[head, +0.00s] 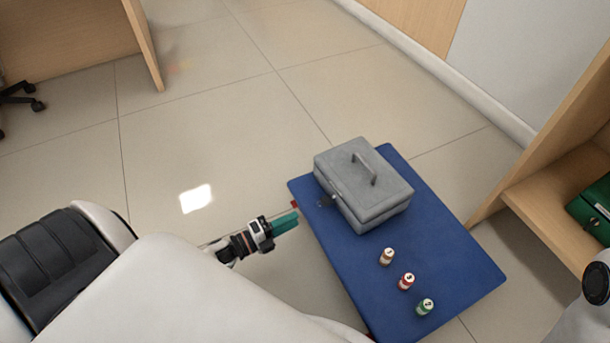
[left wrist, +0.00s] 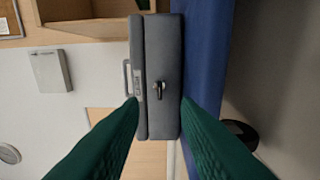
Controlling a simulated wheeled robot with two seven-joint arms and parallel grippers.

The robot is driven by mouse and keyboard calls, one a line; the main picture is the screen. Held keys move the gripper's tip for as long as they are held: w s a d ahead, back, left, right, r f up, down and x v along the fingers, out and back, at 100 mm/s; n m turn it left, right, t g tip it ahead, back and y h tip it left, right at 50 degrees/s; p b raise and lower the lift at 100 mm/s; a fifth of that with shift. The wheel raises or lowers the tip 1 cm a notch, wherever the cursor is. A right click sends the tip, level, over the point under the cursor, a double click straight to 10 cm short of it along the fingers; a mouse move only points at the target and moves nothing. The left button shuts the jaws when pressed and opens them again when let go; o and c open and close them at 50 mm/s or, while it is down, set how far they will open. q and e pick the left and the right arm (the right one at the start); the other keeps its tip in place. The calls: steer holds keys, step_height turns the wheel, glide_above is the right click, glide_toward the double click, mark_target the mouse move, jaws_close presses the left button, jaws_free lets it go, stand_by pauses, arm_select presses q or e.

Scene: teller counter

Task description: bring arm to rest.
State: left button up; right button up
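My left gripper (head: 292,219) has teal fingers and hangs beside the left edge of the blue-topped surface (head: 440,235), apart from it. In the left wrist view its two fingers (left wrist: 160,102) stand apart with nothing between them, so it is open and empty. A closed grey metal box (head: 385,202) with a lid handle sits on the blue top; it also shows in the left wrist view (left wrist: 160,45), ahead of the fingers. A key (head: 326,201) appears to stick out of its front. My right gripper is not in view.
Small containers with beige (head: 387,257), red (head: 406,281) and green (head: 425,307) bodies stand on the blue top in front of the box. A wooden shelf (head: 545,190) with a green case (head: 592,207) is at the right. The tiled floor (head: 230,130) left of the blue top is clear.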

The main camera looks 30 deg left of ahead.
arm_select(q)
steer(key=shift+v, duration=0.95)
